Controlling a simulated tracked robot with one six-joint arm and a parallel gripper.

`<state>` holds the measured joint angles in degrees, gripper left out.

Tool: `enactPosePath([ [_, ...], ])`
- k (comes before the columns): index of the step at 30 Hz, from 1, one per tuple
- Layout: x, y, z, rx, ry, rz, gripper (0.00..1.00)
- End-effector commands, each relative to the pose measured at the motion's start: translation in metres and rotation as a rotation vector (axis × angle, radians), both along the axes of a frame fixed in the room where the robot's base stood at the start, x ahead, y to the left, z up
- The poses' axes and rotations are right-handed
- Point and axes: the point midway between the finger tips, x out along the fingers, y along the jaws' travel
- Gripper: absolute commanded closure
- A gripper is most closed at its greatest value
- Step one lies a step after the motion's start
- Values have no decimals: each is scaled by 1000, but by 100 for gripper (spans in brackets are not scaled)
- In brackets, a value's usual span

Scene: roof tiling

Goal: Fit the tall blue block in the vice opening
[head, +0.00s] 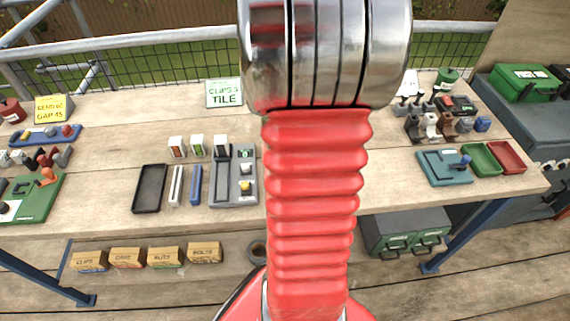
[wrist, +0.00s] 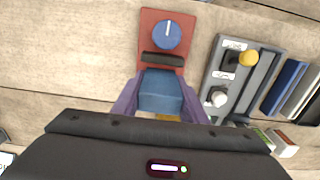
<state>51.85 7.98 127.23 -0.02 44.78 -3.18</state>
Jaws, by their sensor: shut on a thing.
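In the wrist view my gripper (wrist: 160,102) has its purple fingers shut on the blue block (wrist: 161,90). Just beyond the block is a red unit (wrist: 147,28) with a round blue knob (wrist: 167,34) and a dark slot (wrist: 163,61), apparently the vice. In the picture the block's far edge lies close to the slot, and I cannot tell whether it touches the unit. The block's lower end is hidden. In the head view my arm covers the gripper, the block and the red unit.
A grey panel (wrist: 212,98) with yellow and white knobs stands right of the gripper in the wrist view; it shows in the head view (head: 220,201). Beside it lies a blue bar (head: 196,185). Bare wood lies left of the red unit in the wrist view.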

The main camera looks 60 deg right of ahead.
Motion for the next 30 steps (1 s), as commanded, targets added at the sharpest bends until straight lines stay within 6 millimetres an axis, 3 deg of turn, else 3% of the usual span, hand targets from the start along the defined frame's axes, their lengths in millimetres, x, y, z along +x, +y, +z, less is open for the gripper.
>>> enactPosePath([
  [30, 0, 0, -7, 1, 1, 0, 84],
])
